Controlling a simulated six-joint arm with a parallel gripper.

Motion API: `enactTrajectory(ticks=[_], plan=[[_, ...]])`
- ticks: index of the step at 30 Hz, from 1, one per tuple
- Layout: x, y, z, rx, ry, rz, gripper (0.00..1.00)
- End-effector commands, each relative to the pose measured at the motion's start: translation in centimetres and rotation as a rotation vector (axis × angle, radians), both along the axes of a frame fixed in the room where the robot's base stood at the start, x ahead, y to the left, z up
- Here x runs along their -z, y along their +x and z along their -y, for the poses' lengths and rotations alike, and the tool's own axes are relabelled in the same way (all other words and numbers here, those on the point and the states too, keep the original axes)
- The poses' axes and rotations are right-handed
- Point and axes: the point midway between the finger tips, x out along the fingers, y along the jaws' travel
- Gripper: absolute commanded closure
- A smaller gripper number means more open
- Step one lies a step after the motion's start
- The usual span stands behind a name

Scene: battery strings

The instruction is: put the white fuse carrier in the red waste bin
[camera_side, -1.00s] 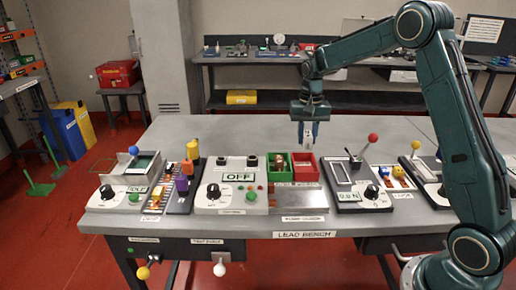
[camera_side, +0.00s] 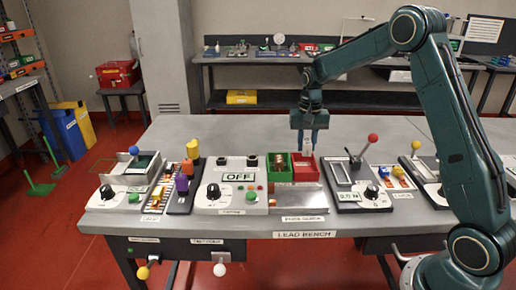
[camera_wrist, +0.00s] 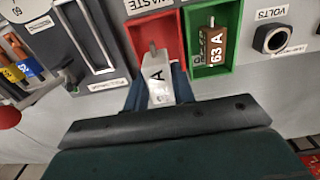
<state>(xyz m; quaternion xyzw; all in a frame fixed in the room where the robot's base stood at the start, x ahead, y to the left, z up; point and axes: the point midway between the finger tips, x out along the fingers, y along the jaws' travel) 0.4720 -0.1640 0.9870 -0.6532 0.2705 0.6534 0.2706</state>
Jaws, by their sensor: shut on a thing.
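My gripper (camera_side: 308,147) is shut on the white fuse carrier (camera_side: 307,142), which hangs between the fingertips. In the wrist view the fuse carrier (camera_wrist: 158,90) is pale with an "A" on its face, and a grey metal tip points toward the red waste bin (camera_wrist: 173,42). The red waste bin (camera_side: 306,173) is directly below my gripper in the side view. The carrier overlaps its opening in the wrist view and appears just above or at its rim. The exact height is hard to tell.
A green bin (camera_side: 279,174) adjoins the red one and holds a brown fuse carrier (camera_wrist: 217,45) marked "63 A". A panel with a black lever and red knob (camera_side: 372,138) stands close on the right. The OFF panel (camera_side: 233,205) is on the left.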

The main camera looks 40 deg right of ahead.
Motion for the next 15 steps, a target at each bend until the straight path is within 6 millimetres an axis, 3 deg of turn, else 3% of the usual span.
enactTrajectory(ticks=[15], plan=[[3.7,0.0,0.0,0.000,0.001,-0.001,1.00]])
